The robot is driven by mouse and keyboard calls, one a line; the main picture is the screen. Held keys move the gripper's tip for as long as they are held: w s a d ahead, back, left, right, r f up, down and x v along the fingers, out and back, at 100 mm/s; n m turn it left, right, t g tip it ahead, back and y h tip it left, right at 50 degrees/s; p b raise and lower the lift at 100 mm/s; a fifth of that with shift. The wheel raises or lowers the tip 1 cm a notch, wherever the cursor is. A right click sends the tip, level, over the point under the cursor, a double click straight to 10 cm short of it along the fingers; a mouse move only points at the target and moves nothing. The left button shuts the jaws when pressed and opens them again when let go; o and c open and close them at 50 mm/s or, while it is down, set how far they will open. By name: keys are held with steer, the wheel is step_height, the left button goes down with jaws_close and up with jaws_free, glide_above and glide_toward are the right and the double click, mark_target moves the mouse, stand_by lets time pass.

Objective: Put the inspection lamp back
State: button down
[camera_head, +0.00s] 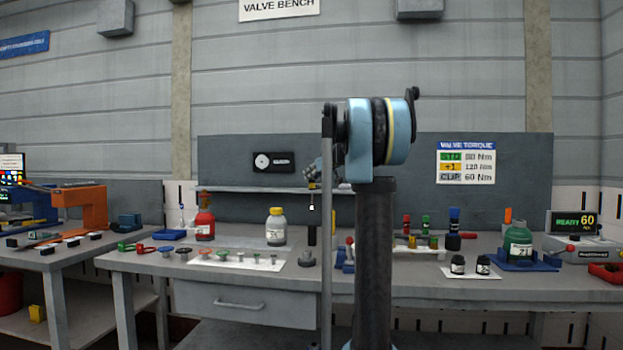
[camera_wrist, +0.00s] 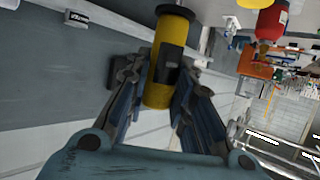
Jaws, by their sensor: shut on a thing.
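The inspection lamp, a yellow cylinder with a black end and a black patch on its side (camera_wrist: 157,92), sits between the two fingers of my gripper (camera_wrist: 157,95) in the wrist view. My gripper is shut on it. In the head view my gripper (camera_head: 314,174) is small and partly hidden by my arm, near the shelf over the middle of the bench. A bit of yellow shows just under it, too small to make out well. I cannot tell which place on the bench belongs to the lamp.
On the grey workbench (camera_head: 205,263) stand a red bottle (camera_head: 204,226), a yellow-capped jar (camera_head: 276,230), a black cylinder (camera_head: 311,236) and a green bottle (camera_head: 518,243) in a blue tray. A narrow shelf (camera_head: 245,189) runs along the back panel. My arm hides the bench's middle.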

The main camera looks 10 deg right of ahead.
mark_target(312, 196)
steer(key=shift+f, duration=3.2)
steer(key=shift+s, duration=0.1)
steer(key=shift+f, duration=4.45)
steer(key=c, duration=1.3)
jaws_free()
steer(key=shift+r, duration=0.1)
steer(key=shift+r, duration=2.95)
